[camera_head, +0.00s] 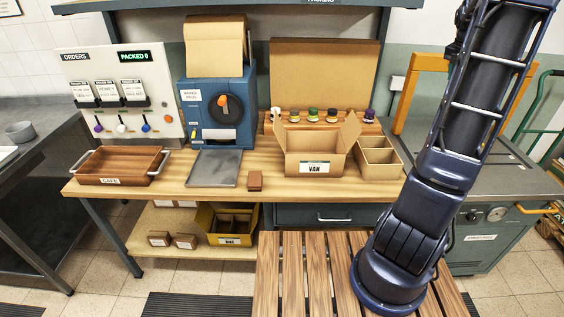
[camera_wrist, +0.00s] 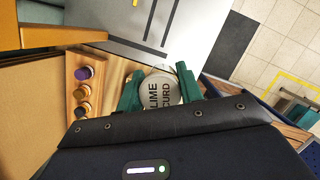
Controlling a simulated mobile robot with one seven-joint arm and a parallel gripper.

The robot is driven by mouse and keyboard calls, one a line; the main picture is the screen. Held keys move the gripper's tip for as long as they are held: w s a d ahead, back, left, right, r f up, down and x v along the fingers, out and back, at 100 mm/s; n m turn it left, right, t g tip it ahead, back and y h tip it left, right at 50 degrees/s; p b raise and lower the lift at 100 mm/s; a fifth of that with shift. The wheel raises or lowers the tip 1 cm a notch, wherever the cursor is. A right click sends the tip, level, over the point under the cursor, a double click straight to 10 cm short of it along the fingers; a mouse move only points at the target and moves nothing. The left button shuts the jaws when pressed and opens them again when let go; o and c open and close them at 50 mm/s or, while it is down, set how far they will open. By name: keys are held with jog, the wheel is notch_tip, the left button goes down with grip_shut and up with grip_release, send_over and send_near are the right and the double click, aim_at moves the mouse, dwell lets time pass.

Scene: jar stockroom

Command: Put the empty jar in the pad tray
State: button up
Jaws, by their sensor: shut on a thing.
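In the wrist view my gripper (camera_wrist: 159,86) has its green fingers on both sides of a jar (camera_wrist: 162,98) and is shut on it. The jar shows a pale round face lettered "LIME CURD"; whether it is empty I cannot tell. My gripper and this jar are not visible in the head view, where my arm rises out of the top right. A flat grey metal tray (camera_head: 213,168) lies on the bench in front of a blue machine (camera_head: 217,108). It looks bare; I see no label naming it the pad tray.
Several lidded jars (camera_head: 313,115) stand on a wooden rack (camera_wrist: 82,70) behind an open "VAN" carton (camera_head: 314,168). A divided box (camera_head: 379,157) is right of the carton. A brown "CAFE" tray (camera_head: 117,167) is at left. A small brown block (camera_head: 255,181) lies between tray and carton.

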jog(key=w+a+n, duration=0.2)
jog(key=w+a, duration=0.5)
jog(key=a, duration=0.6)
jog(key=w+a+n, duration=0.1)
jog(key=w+a, duration=0.5)
jog(key=a, duration=0.7)
jog(key=w+a+n+y, duration=0.1)
jog(key=w+a+n, duration=0.1)
jog(key=a, duration=2.3)
jog(key=n+t+y, duration=0.1)
jog(key=n+t, duration=0.1)
jog(key=n, duration=0.2)
send_over(206, 173)
jog(key=f, duration=2.5)
jog(key=s+f, duration=0.1)
jog(key=f, duration=1.2)
jog(key=shift+a+f, duration=0.1)
jog(key=shift+a, duration=0.05)
jog(key=shift+f, duration=0.1)
jog(key=o, duration=1)
